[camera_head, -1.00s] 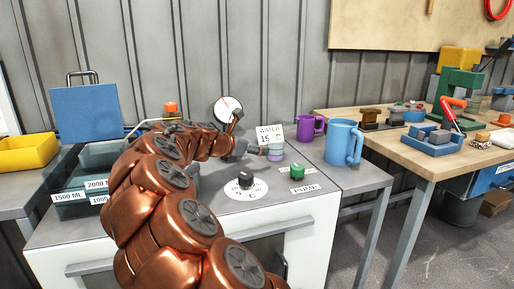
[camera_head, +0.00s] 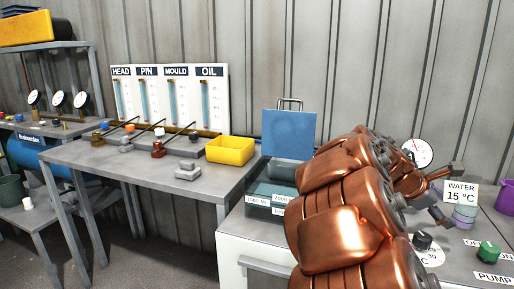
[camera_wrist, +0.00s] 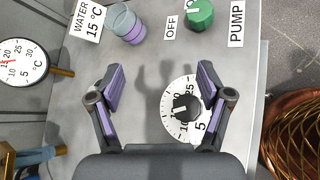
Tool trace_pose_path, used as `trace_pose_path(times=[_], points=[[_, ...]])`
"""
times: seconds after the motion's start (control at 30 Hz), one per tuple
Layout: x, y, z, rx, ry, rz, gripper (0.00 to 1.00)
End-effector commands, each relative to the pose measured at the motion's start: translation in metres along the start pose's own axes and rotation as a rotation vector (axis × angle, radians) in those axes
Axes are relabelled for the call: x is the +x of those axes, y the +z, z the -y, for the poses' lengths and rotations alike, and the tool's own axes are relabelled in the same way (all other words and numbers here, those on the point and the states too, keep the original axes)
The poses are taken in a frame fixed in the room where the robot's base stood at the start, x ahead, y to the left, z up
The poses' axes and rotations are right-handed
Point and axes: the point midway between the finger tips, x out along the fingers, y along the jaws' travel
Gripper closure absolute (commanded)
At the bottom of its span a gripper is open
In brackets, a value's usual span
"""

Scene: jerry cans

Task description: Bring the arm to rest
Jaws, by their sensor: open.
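My copper-coloured arm reaches over the white and grey water unit (camera_head: 262,222) in the head view. My gripper (camera_wrist: 160,85) is open and empty in the wrist view, its two purple-padded fingers spread wide. It points at the unit's top, with the black temperature knob (camera_wrist: 187,107) and its white dial showing between and below the fingers. In the head view the gripper (camera_head: 440,198) is small and partly behind my arm, close to the water sign. I cannot tell its exact height above the top.
Near the gripper are a purple-and-clear cup (camera_wrist: 127,25), a green pump knob (camera_wrist: 199,14), a water sign (camera_head: 461,193) and a round gauge (camera_wrist: 20,62). A blue panel (camera_head: 289,134) and yellow bin (camera_head: 230,150) stand left. A purple mug (camera_head: 506,197) is at right.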

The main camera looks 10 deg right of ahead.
Motion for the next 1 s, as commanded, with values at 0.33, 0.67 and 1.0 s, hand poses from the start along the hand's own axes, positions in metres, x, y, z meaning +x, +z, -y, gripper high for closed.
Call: trace_pose_path(times=[0.33, 0.67, 1.0], points=[[-0.122, 0.0, 0.082, 0.503, -0.229, -0.283, 0.22], [-0.24, -0.021, 0.181, 0.771, -0.581, -0.457, 0.22], [-0.327, -0.016, 0.277, 0.828, -0.871, -0.442, 0.22]])
